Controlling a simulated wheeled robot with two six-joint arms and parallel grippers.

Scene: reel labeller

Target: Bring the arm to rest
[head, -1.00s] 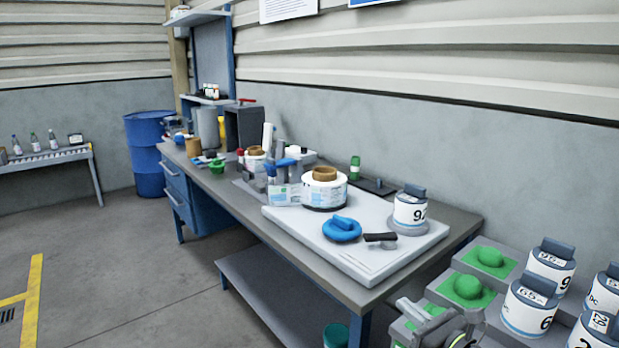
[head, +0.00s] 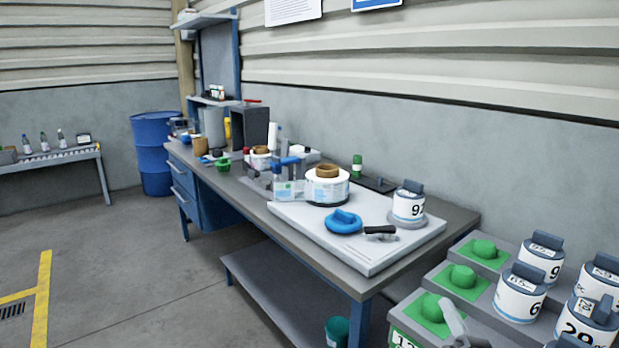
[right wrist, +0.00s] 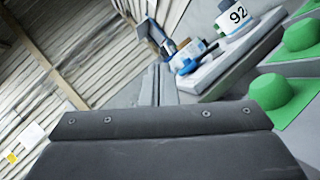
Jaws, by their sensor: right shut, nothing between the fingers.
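My right arm shows at the bottom right of the head view, with the light grey gripper (head: 456,326) in front of the stepped rack and cut off by the frame's lower edge. In the right wrist view the gripper (right wrist: 165,85) is shut and holds nothing. It is apart from the bench and its contents. My left gripper is in no frame.
A grey bench (head: 300,232) bears a white board (head: 375,255) with a "92" canister (head: 408,203), a blue knob (head: 344,221) and a label reel (head: 327,187). A stepped rack (head: 408,322) with green pads and numbered canisters stands at right. The floor at left is clear.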

